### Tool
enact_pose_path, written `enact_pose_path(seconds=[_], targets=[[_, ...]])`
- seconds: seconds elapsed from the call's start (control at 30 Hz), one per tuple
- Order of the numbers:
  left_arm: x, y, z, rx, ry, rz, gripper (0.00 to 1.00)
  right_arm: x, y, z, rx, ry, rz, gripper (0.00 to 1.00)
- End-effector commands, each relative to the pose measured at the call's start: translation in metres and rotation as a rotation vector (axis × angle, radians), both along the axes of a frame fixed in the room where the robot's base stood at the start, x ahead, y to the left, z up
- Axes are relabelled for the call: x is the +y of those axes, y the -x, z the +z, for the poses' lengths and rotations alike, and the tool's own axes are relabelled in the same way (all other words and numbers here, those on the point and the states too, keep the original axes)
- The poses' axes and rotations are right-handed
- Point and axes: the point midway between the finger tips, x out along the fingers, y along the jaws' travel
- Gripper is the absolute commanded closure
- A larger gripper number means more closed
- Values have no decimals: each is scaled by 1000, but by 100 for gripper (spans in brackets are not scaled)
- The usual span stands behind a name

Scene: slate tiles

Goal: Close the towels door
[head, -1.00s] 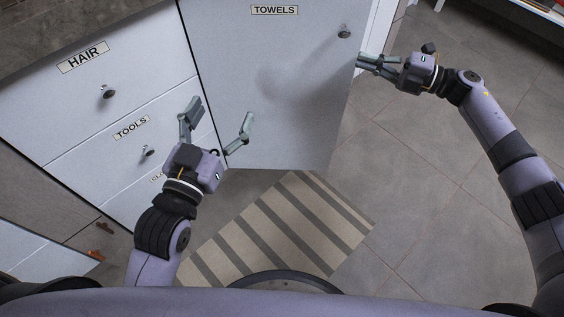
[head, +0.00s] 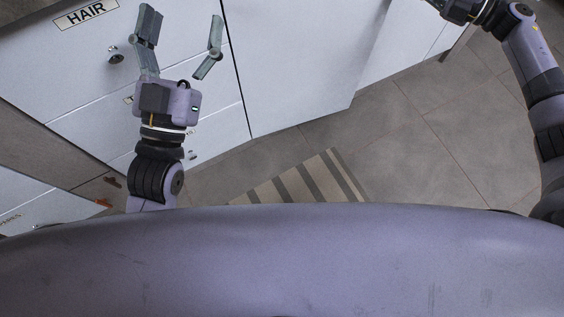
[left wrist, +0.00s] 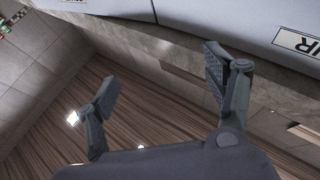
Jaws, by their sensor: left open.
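The towels door (head: 300,65) is the pale panel in the middle of the head view. Its label and knob are out of frame at the top. It stands close to the line of the cabinet front, with its right lower corner slightly proud of the pale panel beyond; whether it is fully shut I cannot tell. My left gripper (head: 182,38) is open and empty, over the drawer fronts left of the door, apart from the door. Its open fingers also show in the left wrist view (left wrist: 160,80). My right gripper is cut off at the top right; only its wrist shows.
Drawers, one labelled HAIR (head: 86,13), with a knob (head: 116,56), lie left of the door and under my left gripper. A striped mat (head: 300,180) lies on the tiled floor (head: 420,140), which is clear at the right. A pale panel (head: 405,45) continues right of the door.

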Motion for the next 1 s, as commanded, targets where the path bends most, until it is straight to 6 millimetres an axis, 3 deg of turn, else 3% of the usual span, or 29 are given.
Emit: enact_pose_path(seconds=[0.23, 1.0], targets=[[0, 5, 8, -51, 15, -2, 24, -9, -1, 0, 0, 0, -18, 100], [0, 4, 8, -45, 13, -2, 24, -9, 0, 0, 1, 1, -17, 100]])
